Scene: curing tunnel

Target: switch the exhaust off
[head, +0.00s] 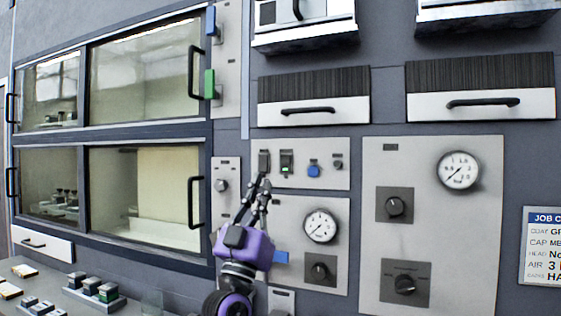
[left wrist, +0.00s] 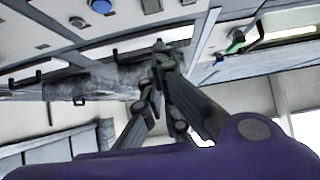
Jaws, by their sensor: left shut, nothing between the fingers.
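My right gripper is not in view.
A gauge panel (head: 339,205) lies just below, and a larger panel (head: 440,150) with a gauge and dials stands to the right. Glass sliding doors (head: 150,65) with black handles fill the left. A green lever (head: 209,84) is above. Drawers (head: 315,112) sit above the switches.

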